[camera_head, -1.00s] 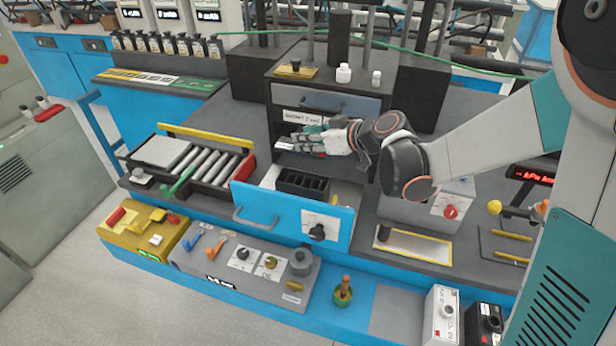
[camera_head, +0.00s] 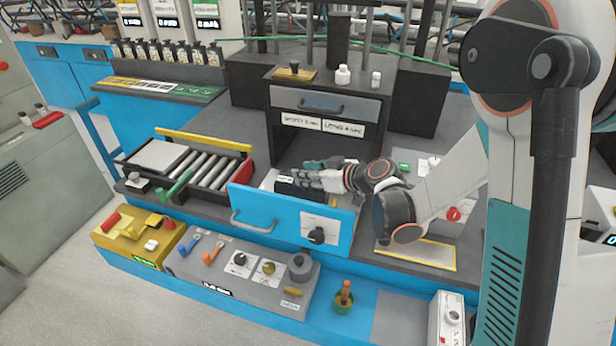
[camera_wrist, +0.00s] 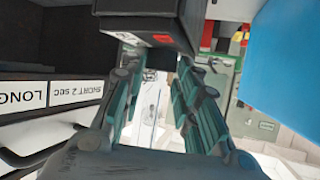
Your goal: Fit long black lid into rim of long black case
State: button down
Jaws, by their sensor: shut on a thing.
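The long black case (camera_head: 300,193) sits in the open blue-fronted drawer (camera_head: 262,208); my gripper and the held piece hide most of its top. My gripper (camera_head: 312,178) is low over the case, reaching in from the right. It is shut on a dark piece, taken to be the long black lid (camera_head: 286,181).
The dark cabinet (camera_head: 325,108) with two white labels stands behind the drawer. A roller rack (camera_head: 205,168) is to the left. A grey box with a red knob (camera_head: 453,214) is to the right. The drawer's blue front stands up close to my gripper.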

jog(key=c, duration=1.5)
grip_release()
jog(key=shift+s+f, duration=0.15)
jog(key=shift+f, duration=0.25)
jog(key=shift+o, duration=1.4)
jog(key=shift+w+f, duration=0.1)
jog(key=shift+w, duration=0.1)
jog(key=shift+s+d+r, duration=0.1)
jog(key=shift+d+r, duration=0.05)
jog(key=shift+r, duration=0.1)
jog(key=s+d+r+m+h, duration=0.3)
jog(key=s+d, duration=0.3)
jog(key=s, duration=0.3)
jog(key=s+d+r+m+g+h+p, duration=0.1)
jog(key=s+d+r+m+h, duration=0.2)
jog(key=s, duration=0.7)
jog(key=s+d+r+m+h+p, duration=0.1)
jog(key=s+d+r+m+h, duration=0.2)
jog(key=s+d+r, duration=0.5)
jog(key=shift+s+d+r+g, duration=0.2)
jog(key=shift+s+d+g, duration=0.1)
jog(key=shift+s, duration=0.85)
